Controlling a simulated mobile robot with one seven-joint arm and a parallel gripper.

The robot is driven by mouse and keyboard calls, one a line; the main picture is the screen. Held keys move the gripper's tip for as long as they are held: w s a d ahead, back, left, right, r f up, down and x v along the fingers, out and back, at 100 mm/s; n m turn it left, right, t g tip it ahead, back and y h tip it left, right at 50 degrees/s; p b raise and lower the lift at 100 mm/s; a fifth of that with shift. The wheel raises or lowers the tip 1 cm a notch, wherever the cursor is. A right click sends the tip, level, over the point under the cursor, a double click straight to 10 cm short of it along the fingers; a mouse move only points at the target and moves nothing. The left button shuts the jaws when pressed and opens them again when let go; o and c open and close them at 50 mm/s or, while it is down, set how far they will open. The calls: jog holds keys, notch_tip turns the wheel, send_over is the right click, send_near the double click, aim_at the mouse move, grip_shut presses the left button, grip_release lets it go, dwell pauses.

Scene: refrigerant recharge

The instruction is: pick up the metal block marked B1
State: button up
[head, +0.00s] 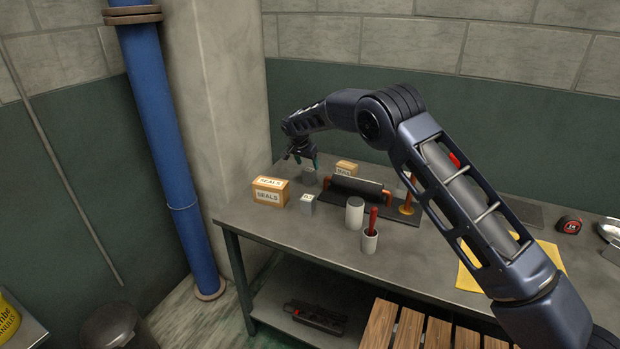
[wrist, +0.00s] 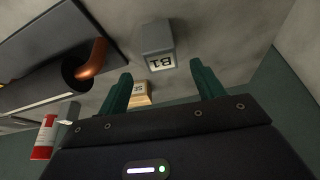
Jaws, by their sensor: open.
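The metal block marked B1 (wrist: 155,40) is a small grey block with a white label in the wrist view. It lies just beyond my fingertips and roughly in line with the gap between them, with nothing held. My gripper (wrist: 161,70) has two dark green fingers spread apart. In the head view my gripper (head: 302,158) hangs above the bench's back left part. A grey block (head: 309,177) sits just below it and appears to be B1, but its mark is unreadable there. A second grey block (head: 307,203) with a pale label stands nearer the bench's front.
A SEALS box (head: 270,192) stands left of the blocks. A small tan box (head: 347,167) is behind, also in the wrist view (wrist: 138,93).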

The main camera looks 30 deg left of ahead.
aim_at(309, 170)
jog(key=shift+x, duration=4)
jog(key=shift+r, duration=0.1)
grip_shut()
